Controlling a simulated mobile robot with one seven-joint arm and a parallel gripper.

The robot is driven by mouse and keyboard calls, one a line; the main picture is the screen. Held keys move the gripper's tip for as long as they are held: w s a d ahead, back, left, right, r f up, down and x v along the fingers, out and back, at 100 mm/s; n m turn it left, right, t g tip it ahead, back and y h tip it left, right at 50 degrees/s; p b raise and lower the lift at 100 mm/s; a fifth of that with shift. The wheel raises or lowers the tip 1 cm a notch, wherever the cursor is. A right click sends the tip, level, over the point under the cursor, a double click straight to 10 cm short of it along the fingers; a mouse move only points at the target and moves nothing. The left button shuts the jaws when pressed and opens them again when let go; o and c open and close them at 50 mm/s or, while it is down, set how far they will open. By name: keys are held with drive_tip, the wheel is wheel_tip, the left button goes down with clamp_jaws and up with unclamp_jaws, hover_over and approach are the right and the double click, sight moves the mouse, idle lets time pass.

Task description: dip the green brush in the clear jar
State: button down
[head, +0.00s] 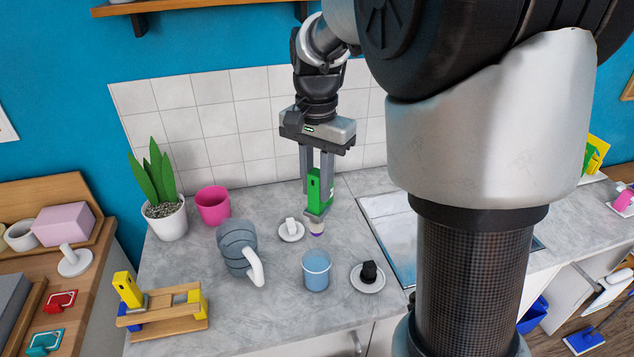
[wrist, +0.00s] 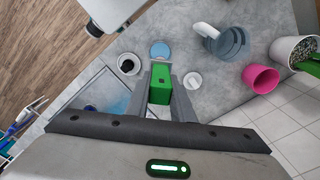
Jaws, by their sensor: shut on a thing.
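My gripper (head: 317,185) is shut on the green brush (head: 313,190) and holds it upright above the counter, bristles down. The bristle end looks purple and pale. The clear jar (head: 316,270), with bluish contents, stands on the counter, nearer the camera and below the brush tip in the head view. The brush appears apart from the jar and behind it. In the wrist view the green brush (wrist: 160,85) sits between my fingers, and the jar (wrist: 160,50) shows just beyond it. The bristles are hidden there.
A saucer with a black item (head: 368,277) stands right of the jar, and one with a white item (head: 291,230) behind it. A grey watering can (head: 237,247) is at left. A pink pot (head: 213,205), plant (head: 165,215) and wooden rack (head: 168,312) stand further left.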

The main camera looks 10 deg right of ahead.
sight(316, 199)
idle(0.4)
drive_tip(key=shift+f+b, duration=2.1)
drive_tip(key=shift+f, duration=1.4)
drive_tip(key=shift+f, duration=0.1)
wheel_tip(316, 199, down, 10)
drive_tip(key=b, duration=0.6)
drive_tip(key=shift+r, duration=0.2)
drive_tip(key=shift+r+p, duration=5.25)
drive_tip(key=shift+r, duration=1.25)
drive_tip(key=shift+f, duration=0.1)
